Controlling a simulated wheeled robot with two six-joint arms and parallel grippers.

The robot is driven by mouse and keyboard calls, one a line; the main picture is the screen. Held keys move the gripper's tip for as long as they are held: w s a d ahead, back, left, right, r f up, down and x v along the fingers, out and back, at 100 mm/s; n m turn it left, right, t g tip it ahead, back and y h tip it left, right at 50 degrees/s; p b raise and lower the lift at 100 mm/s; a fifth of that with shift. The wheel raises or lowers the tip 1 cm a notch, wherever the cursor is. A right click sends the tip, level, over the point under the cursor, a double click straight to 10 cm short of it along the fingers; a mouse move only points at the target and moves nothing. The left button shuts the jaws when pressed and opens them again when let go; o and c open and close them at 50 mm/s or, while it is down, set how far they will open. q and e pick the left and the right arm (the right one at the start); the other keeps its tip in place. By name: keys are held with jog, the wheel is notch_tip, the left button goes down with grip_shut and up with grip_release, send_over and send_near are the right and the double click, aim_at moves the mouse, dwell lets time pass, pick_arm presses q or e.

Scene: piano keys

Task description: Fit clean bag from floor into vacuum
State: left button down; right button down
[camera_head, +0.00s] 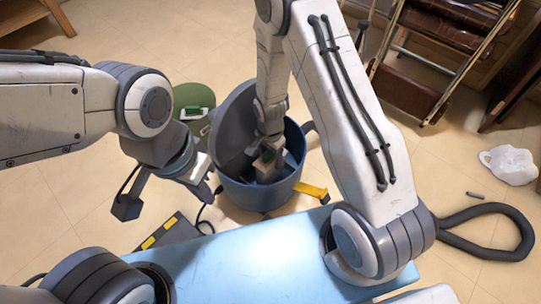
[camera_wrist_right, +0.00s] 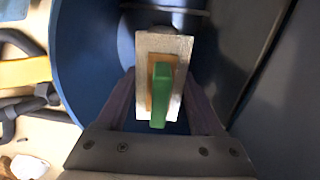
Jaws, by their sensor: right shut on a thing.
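The vacuum (camera_head: 250,193) is a round blue canister on the floor, its dark lid (camera_head: 232,125) tilted up at the left. My right gripper (camera_head: 267,168) reaches down inside the canister. It is shut on a pale collar plate with a green tab (camera_wrist_right: 160,95), seen between the fingers in the right wrist view. The bag body below the plate is mostly hidden, and I cannot tell whether the plate is seated. My left gripper (camera_head: 200,181) hangs left of the canister, its fingertips too unclear to judge. A green round bag-like thing (camera_head: 192,95) with a white, green-tabbed plate lies behind it.
A light blue bench top (camera_head: 250,255) is in front. A black hose (camera_head: 490,208) and a white crumpled lump (camera_head: 511,165) lie at right. A dark flat piece with yellow marks (camera_head: 170,236) lies at left. Brown-seated furniture (camera_head: 410,85) stands behind right.

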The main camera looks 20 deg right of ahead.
jog(key=shift+f+b, duration=0.6)
jog(key=shift+f, duration=0.5)
jog(key=shift+c, duration=0.3)
grip_release()
jog(key=shift+o, duration=0.3)
jog(key=shift+r, duration=0.1)
jog(key=shift+w, duration=0.1)
jog(key=shift+c, duration=1.1)
jog(key=shift+o, duration=1.1)
